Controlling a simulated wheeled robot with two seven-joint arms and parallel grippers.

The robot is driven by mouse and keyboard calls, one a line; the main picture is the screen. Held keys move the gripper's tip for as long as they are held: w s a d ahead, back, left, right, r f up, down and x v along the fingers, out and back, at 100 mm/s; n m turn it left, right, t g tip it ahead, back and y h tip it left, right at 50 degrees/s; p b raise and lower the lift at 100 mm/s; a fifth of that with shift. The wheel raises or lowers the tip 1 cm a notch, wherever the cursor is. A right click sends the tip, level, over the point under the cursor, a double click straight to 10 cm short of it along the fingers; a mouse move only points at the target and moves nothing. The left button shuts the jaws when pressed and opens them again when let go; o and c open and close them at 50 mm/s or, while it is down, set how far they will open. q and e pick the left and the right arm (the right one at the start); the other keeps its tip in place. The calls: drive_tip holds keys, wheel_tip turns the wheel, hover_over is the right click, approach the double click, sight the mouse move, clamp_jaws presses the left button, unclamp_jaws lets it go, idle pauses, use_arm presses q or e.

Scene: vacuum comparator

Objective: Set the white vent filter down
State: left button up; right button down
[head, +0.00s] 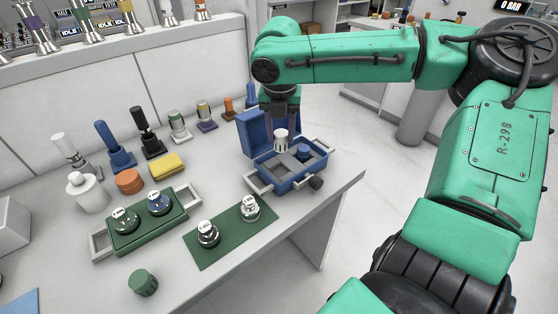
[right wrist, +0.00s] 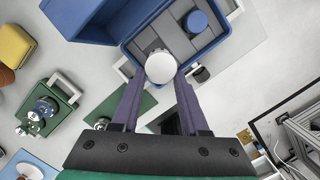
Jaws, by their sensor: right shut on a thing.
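The white vent filter (head: 281,139) is a small white cylinder; its round top shows in the right wrist view (right wrist: 160,66). My right gripper (head: 281,119) is shut on it from above, with one purple finger on each side (right wrist: 160,80). The filter is upright at the open blue case (head: 293,181), over the left part of its grey insert. I cannot tell whether its base touches the insert. A blue round piece (head: 304,151) sits in the insert beside it, also seen in the wrist view (right wrist: 196,21). My left gripper is not in view.
A green mat (head: 226,238) with two metal-and-white fittings lies in front of the case. A green tray (head: 150,233) with two more fittings, a yellow sponge (head: 167,167) and an orange puck (head: 129,181) are to the left. The case's raised lid (head: 254,134) is close beside the gripper.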

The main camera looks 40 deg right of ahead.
sight(278, 142)
drive_tip(key=f, duration=0.2)
drive_tip(key=w+f, duration=0.1)
drive_tip(key=f, duration=0.4)
drive_tip(key=f+b, duration=0.1)
drive_tip(key=f, duration=0.1)
drive_tip(key=shift+s, duration=0.3)
drive_tip(key=shift+w+f, duration=0.1)
drive_tip(key=shift+f, duration=0.2)
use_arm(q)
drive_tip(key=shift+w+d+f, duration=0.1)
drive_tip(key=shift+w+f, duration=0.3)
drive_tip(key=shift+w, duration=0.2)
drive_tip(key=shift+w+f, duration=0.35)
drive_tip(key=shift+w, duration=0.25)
use_arm(e)
drive_tip(key=shift+w, duration=0.1)
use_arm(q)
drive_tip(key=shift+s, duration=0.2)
use_arm(e)
drive_tip(key=shift+c, duration=2)
unclamp_jaws()
use_arm(q)
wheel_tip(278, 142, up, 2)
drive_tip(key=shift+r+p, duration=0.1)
drive_tip(key=shift+p, duration=0.9)
use_arm(e)
wheel_tip(278, 142, up, 12)
drive_tip(key=s+a, duration=0.1)
drive_tip(key=shift+s+a, duration=0.2)
